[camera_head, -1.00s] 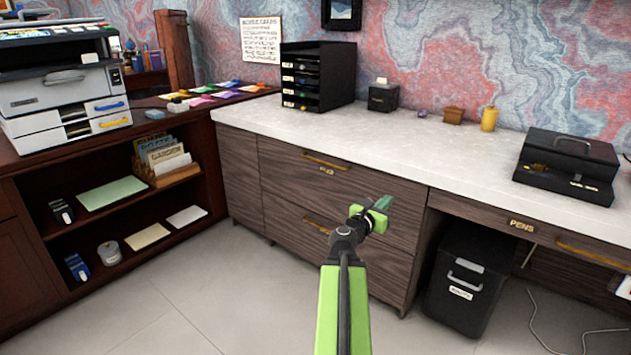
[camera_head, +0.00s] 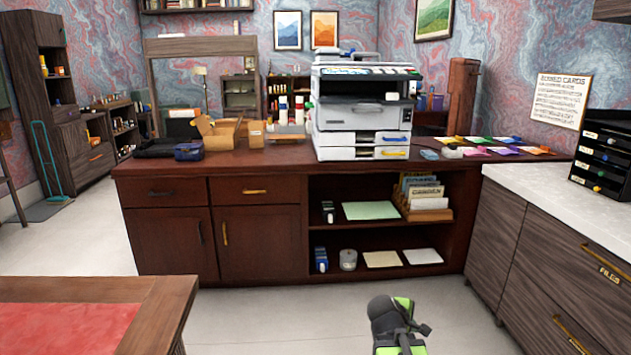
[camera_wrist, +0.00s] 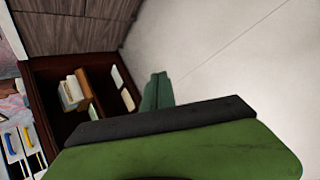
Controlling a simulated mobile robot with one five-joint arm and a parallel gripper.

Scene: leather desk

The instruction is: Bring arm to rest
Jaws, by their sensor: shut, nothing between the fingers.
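My arm (camera_head: 397,325) shows at the bottom edge of the head view, right of centre, as a dark joint with bright green parts. It is low over the pale floor and touches nothing that I can see. The fingertips cannot be made out there. In the wrist view my gripper (camera_wrist: 157,92) shows as dark green fingers beyond a black and green body. The fingers are together and empty, with the floor (camera_wrist: 215,60) behind them.
A dark red wooden counter (camera_head: 160,215) with open shelves stands ahead, bearing a printer (camera_head: 360,115). A grey-brown drawer cabinet (camera_head: 540,270) is at right. A red-topped desk (camera_head: 60,335) is at lower left. Floor between them is clear.

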